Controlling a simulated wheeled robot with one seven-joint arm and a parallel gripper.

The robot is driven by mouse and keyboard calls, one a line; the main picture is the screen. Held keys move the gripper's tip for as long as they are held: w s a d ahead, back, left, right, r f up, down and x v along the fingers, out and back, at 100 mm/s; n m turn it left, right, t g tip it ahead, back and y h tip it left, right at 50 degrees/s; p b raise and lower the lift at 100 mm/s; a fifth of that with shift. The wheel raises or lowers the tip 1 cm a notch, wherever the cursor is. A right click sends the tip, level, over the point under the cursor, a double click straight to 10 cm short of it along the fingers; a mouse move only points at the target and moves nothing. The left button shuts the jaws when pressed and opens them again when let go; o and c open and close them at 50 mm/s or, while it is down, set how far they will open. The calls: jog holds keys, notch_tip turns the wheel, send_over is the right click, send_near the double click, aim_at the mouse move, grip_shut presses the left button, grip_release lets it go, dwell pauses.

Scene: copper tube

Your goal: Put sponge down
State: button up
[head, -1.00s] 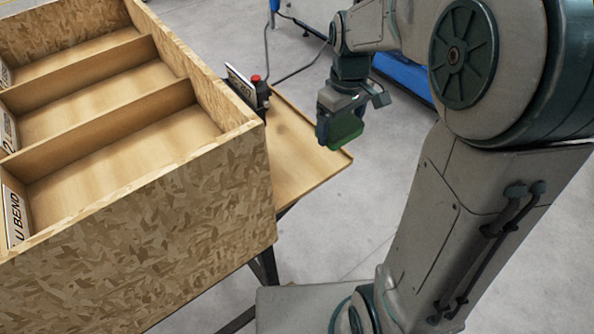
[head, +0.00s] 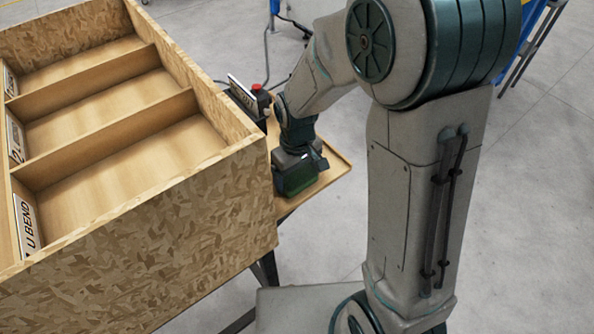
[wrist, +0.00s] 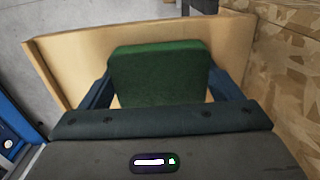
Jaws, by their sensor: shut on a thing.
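A green sponge (wrist: 160,75) is between the two fingers of my gripper (wrist: 160,88) in the wrist view. In the head view my gripper (head: 294,190) is low over the wooden side table (head: 335,172), close to the right side of the big wooden bin. The green sponge shows dark at the gripper's lower end in the head view (head: 296,183). My gripper is shut on it. I cannot tell whether the sponge touches the table top.
The chipboard bin (head: 140,225) with several compartments stands directly left of my gripper. A device with a red button (head: 256,95) sits behind it at the table's back. The table's right edge has a raised lip. Some bare table lies right of the gripper.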

aim_at(298, 174)
jog(key=shift+f, duration=0.15)
jog(key=o, duration=1)
jog(key=shift+o, duration=0.2)
notch_tip(298, 174, up, 12)
jog(key=r, duration=0.1)
jog(key=s+d+r+m+t, duration=0.3)
jog(key=s+d+m, duration=0.3)
jog(key=s+d, duration=0.6)
jog(key=shift+s+m+t+b, duration=0.3)
jog(key=shift+s+m+b, duration=0.05)
jog(key=shift+m+b, duration=0.05)
